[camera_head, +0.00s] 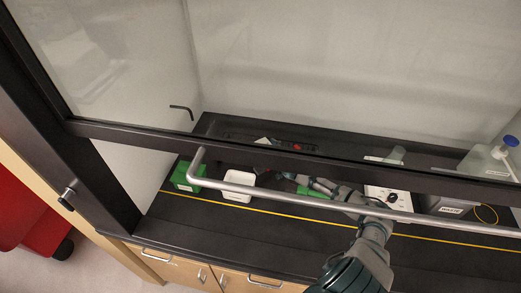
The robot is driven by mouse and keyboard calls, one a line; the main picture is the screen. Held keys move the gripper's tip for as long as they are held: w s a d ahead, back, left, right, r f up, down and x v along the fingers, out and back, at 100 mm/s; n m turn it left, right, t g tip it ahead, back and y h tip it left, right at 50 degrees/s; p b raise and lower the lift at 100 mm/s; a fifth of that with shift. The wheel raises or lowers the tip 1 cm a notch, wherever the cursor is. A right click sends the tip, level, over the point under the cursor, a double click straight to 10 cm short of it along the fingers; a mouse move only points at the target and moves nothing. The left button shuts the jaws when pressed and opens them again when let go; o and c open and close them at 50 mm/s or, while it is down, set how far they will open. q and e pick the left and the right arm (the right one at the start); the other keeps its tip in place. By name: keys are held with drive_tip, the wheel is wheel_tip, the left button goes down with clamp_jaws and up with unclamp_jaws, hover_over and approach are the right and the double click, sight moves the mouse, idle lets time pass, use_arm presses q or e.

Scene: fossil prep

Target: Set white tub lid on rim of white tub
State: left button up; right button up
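The white tub (239,186) stands on the dark hood floor, left of centre, behind the sash bar. I cannot tell whether its top is open or covered. A small pale piece (263,141) shows farther back by the sash's lower edge; I cannot tell whether it is the white tub lid. My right arm reaches in from the bottom right, under the sash. Its gripper (272,175) is just right of the tub, partly hidden by the sash frame and bar. Its fingers are too small and dark to read. My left gripper is not in view.
A green box (187,176) stands left of the tub. A white device with a dial (389,197), a grey waste bin (449,205) and a blue-capped bottle (490,160) stand at right. The sash handle bar (290,213) crosses in front. The front ledge is clear.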

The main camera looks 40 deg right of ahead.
drive_tip(key=shift+a, duration=0.1)
drive_tip(key=shift+c, duration=1.2)
drive_tip(key=shift+d+f, duration=0.2)
drive_tip(key=shift+d, duration=0.35)
drive_tip(key=c, duration=1)
drive_tip(key=shift+a+r, duration=0.15)
wheel_tip(320, 180, up, 10)
drive_tip(key=shift+f+p, duration=0.1)
drive_tip(key=shift+p, duration=0.25)
